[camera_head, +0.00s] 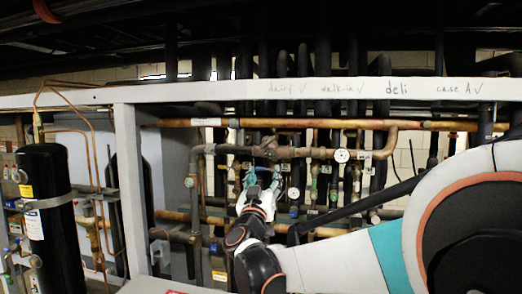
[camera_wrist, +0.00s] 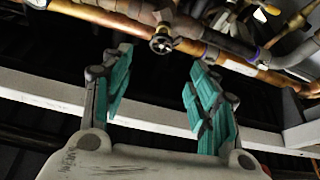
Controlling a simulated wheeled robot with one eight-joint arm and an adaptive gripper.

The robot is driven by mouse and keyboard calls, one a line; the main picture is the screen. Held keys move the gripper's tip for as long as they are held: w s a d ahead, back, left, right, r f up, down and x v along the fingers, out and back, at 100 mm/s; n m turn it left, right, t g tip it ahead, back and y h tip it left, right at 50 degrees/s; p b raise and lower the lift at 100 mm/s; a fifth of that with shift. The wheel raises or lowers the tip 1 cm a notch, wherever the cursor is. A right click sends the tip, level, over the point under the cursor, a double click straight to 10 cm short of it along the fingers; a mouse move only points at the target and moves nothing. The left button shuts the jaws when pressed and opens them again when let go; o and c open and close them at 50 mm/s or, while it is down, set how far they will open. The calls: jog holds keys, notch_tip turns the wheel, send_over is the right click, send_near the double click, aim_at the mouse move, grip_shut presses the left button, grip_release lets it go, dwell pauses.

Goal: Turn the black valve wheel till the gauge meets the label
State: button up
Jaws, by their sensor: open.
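My gripper (camera_head: 262,178) is raised in front of the pipe rack, its teal fingers apart. In the wrist view my gripper (camera_wrist: 160,88) is open and empty. A small dark round valve wheel (camera_wrist: 160,44) hangs from a copper pipe beyond the fingertips, roughly in line with the gap and apart from them. In the head view I cannot make this wheel out; the gripper covers that area. A white round gauge (camera_head: 342,155) sits right of the gripper, and a smaller one (camera_head: 293,193) is lower and nearer. A white label (camera_head: 364,155) is beside the larger gauge. The gauge readings are too small to tell.
A pale beam (camera_head: 300,89) with handwritten names crosses above the pipes. A pale post (camera_head: 131,190) and a black cylinder (camera_head: 52,220) stand at left. A long copper pipe (camera_head: 440,126) and several dark vertical pipes crowd the space around the gripper.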

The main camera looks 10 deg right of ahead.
aim_at(270, 155)
jog(key=p+x, duration=0.2)
jog(key=x, duration=1.1)
jog(key=shift+w+r, duration=0.1)
jog(key=shift+w, duration=0.15)
jog(key=c, duration=1.1)
